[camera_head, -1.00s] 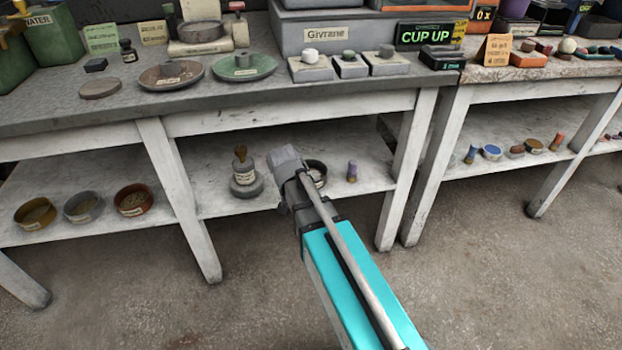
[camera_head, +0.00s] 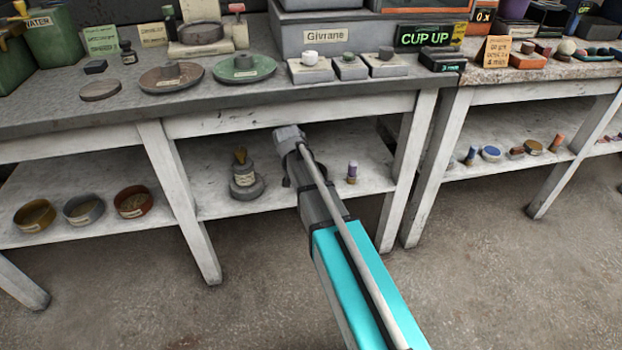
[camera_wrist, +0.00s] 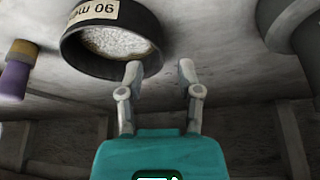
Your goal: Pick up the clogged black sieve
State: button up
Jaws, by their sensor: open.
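The black sieve (camera_wrist: 72,50) fills the upper left of the wrist view.
A purple-and-tan cylinder (camera_head: 352,172) stands on the lower shelf (camera_head: 215,190), right of my arm. Several bowl-like sieves (camera_head: 84,209) sit farther left. The tabletop (camera_head: 290,107) overhangs the shelf.

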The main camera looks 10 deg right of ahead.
jog(key=shift+w+d, duration=0.25)
jog(key=shift+w, duration=0.55)
jog(key=shift+f, duration=0.1)
jog(key=shift+b+x, duration=2.35)
jog(key=shift+x, duration=0.1)
jog(key=shift+c, duration=0.3)
grip_shut()
